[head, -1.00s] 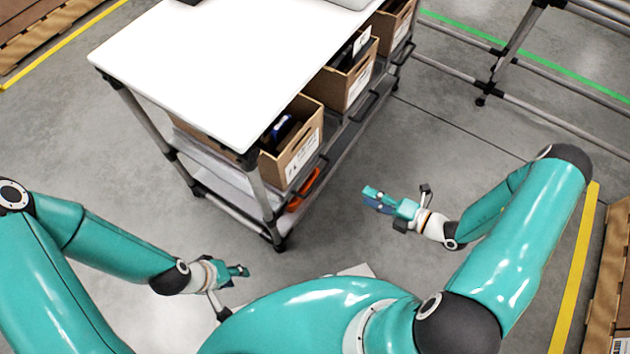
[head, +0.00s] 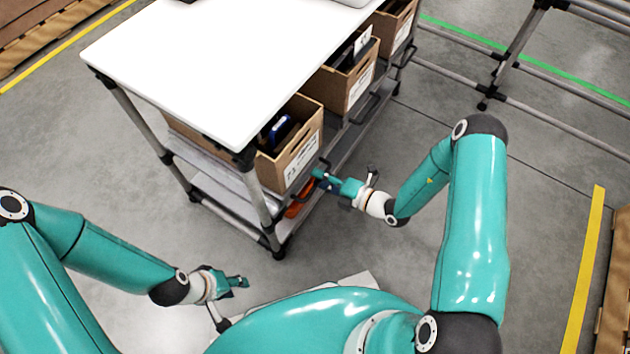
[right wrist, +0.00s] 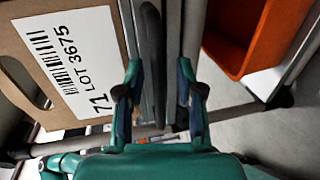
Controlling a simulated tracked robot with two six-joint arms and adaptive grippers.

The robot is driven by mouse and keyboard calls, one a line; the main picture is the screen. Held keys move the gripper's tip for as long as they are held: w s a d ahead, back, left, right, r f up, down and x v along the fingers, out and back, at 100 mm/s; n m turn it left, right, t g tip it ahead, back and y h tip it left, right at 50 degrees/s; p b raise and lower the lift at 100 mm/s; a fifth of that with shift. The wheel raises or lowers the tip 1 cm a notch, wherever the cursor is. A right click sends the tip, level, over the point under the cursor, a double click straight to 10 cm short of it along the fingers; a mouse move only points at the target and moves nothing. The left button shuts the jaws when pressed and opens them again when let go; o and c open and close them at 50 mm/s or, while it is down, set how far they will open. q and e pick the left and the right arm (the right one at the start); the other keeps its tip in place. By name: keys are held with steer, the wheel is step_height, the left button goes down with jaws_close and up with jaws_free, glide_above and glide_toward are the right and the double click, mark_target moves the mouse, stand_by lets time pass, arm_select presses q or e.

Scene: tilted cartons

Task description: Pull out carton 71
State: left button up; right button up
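Carton 71 (head: 295,160) is a brown open-topped box at the near end of the cart's tilted shelf. Its white label reading "71 LOT 3675" shows in the right wrist view (right wrist: 75,65), with a hand hole beside it. A dark handle (right wrist: 152,50) runs along the front of the carton's shelf. My right gripper (head: 320,175) is at the shelf front, by the carton's lower edge. In the right wrist view its fingers (right wrist: 160,85) are apart, with the handle between them; contact is unclear. My left gripper (head: 243,282) hangs away from the cart; its finger gap is too small to judge.
The cart's white top (head: 220,65) overhangs the cartons. Further cartons (head: 348,82) stand behind carton 71 along the shelf. An orange bin (right wrist: 240,35) sits low beneath, close to my right gripper.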

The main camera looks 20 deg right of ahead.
jaws_close()
stand_by(0.4)
